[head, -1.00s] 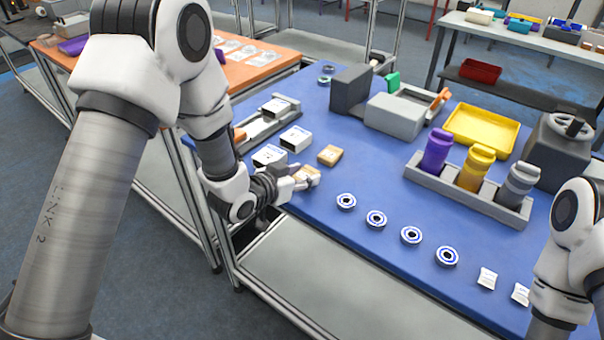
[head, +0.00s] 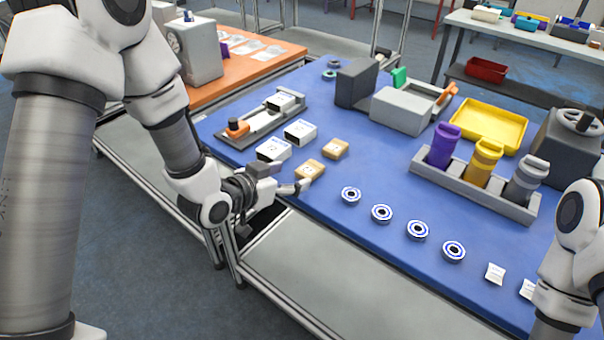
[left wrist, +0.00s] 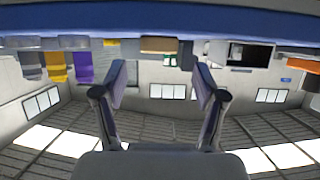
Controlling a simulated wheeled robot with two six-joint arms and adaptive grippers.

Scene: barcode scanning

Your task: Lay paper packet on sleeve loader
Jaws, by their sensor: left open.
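Two tan packets lie on the blue table top: a nearer one (head: 310,171) close to the front edge and a farther one (head: 335,149) just behind it. My left gripper (head: 286,179) is open and empty at the table's front edge, just short of the nearer packet. In the left wrist view, which is upside down, a tan packet (left wrist: 160,45) lies ahead between the spread fingers (left wrist: 160,80), beyond their tips. My right gripper is out of view.
Two white sleeves (head: 300,132) (head: 273,149) stand between the loader and the packets. Several round bearings (head: 382,213) line the front edge to the right. Bottles in a grey rack (head: 470,187), a yellow tray (head: 487,128) and grey boxes (head: 402,110) stand behind.

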